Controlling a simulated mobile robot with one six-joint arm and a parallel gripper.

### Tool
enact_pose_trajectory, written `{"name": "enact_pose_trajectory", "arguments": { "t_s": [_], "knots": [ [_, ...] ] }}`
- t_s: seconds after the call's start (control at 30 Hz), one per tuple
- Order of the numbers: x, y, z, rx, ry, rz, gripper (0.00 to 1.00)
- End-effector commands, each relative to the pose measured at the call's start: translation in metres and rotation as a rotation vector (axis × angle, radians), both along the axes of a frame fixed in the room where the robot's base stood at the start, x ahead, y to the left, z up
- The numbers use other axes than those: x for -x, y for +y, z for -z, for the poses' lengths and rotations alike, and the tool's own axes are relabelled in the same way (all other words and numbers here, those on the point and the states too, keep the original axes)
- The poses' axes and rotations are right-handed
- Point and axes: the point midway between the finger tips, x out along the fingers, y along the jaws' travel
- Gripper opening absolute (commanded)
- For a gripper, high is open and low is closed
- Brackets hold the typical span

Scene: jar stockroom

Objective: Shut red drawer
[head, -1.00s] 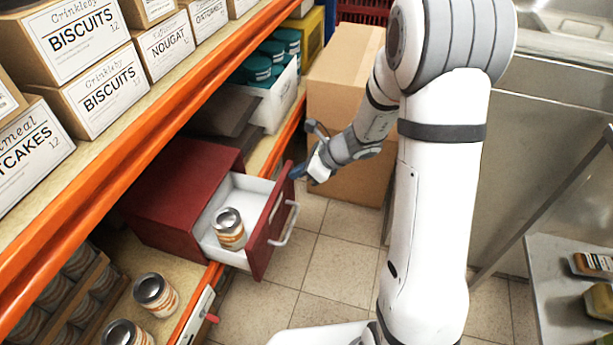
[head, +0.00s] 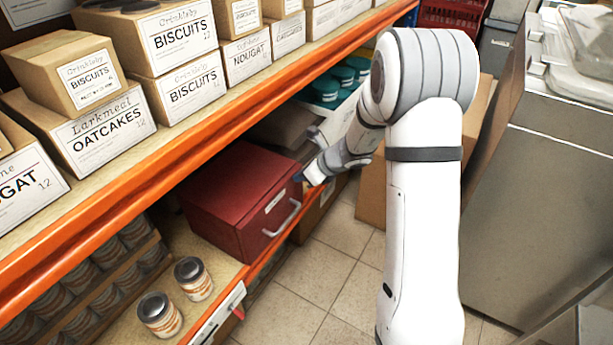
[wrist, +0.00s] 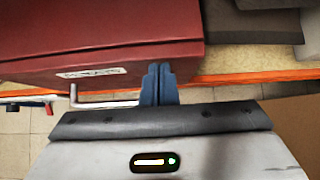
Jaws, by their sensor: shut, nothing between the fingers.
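The red drawer unit (head: 243,195) stands on the lower shelf, and its drawer front with a silver handle (head: 283,218) is flush with the box, with no inside showing. In the wrist view the red drawer front (wrist: 100,65) fills the upper left, with a white label and the handle (wrist: 105,101) below it. My gripper (head: 299,177) is at the upper right edge of the drawer front. In the wrist view its blue fingers (wrist: 159,82) are together and empty, at the front's right end; I cannot tell if they touch it.
Two jars (head: 193,279) stand on the shelf left of the drawer unit. An orange shelf beam (head: 200,145) runs above it, with boxes of biscuits on top. A white bin with teal-lidded jars (head: 325,92) is behind. The tiled floor (head: 320,270) in front is clear.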

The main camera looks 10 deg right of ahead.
Motion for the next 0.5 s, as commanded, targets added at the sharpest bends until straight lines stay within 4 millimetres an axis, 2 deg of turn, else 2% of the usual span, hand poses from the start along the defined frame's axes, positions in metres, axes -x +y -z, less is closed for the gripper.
{"name": "enact_pose_trajectory", "arguments": {
  "t_s": [0.03, 0.33, 0.5],
  "knots": [
    [-0.006, 0.003, -0.005, -0.008, -0.013, 0.001, 0.00],
    [-0.005, -0.003, -0.006, -0.010, -0.014, 0.008, 0.00],
    [0.007, -0.020, -0.005, -0.008, -0.011, 0.007, 0.00]
  ]
}}
